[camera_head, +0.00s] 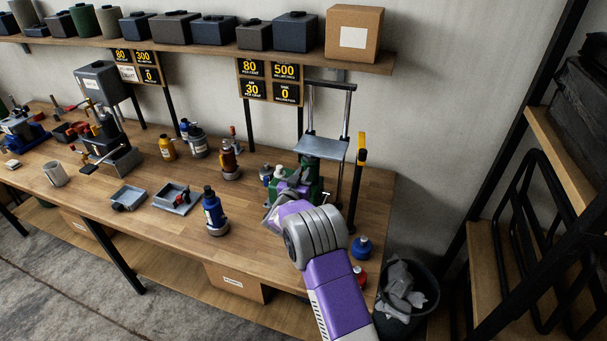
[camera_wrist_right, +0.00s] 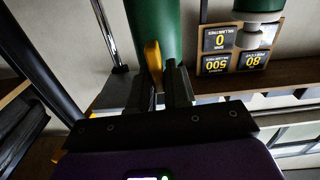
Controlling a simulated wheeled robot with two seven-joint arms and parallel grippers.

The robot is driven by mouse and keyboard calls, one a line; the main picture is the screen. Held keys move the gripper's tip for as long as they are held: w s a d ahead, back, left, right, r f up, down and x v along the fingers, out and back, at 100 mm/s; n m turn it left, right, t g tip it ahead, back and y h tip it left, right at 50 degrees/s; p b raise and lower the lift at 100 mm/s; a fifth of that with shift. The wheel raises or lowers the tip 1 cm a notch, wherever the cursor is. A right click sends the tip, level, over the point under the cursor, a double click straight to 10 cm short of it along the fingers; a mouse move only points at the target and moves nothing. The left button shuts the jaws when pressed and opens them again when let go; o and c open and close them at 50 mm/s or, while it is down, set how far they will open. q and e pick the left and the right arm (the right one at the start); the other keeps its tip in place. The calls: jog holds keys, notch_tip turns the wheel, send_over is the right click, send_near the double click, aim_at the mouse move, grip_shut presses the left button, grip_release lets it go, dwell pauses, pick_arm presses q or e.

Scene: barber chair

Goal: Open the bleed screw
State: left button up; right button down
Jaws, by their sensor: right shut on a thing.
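A green jack (camera_head: 314,168) stands in a metal press frame at the right end of the workbench. Its green cylinder also shows close up in the right wrist view (camera_wrist_right: 155,25). My right gripper (camera_head: 289,192) reaches in low against the near side of the jack. In the right wrist view its dark fingers (camera_wrist_right: 166,88) are shut on a small yellow piece (camera_wrist_right: 153,58), which looks like the bleed screw, at the cylinder. The fingers hide the lower part of the piece. My left gripper is not in view.
A blue bottle (camera_head: 213,212) stands left of my right arm. A blue-capped container (camera_head: 362,247) stands right of it. Metal trays (camera_head: 128,199) and a mug (camera_head: 55,174) are farther left. A yellow-topped upright bar (camera_head: 361,150) rises beside the frame. A waste bin (camera_head: 408,296) is off the bench's right end.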

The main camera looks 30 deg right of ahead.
jog(key=n+p, duration=0.2)
jog(key=shift+w+a+n, duration=0.2)
jog(key=shift+n, duration=0.2)
jog(key=n+p, duration=0.1)
jog(key=n, duration=0.2)
jog(key=shift+w+a+f+n+p, duration=0.2)
jog(key=shift+n+p, duration=0.1)
jog(key=shift+p, duration=0.1)
jog(key=n, duration=0.1)
jog(key=n+p, duration=0.1)
jog(key=n, duration=0.1)
jog(key=shift+w+f+n, duration=0.1)
jog(key=shift+f+n, duration=0.1)
jog(key=shift+n, duration=0.1)
jog(key=shift+w+a+f+n+p, duration=0.15)
jog(key=shift+n+p, duration=0.1)
jog(key=shift+n, duration=0.5)
jog(key=shift+s+d+f+n+p, duration=0.1)
jog(key=shift+n+p, duration=0.15)
jog(key=shift+n, duration=0.5)
jog(key=c, duration=1.2)
grip_release()
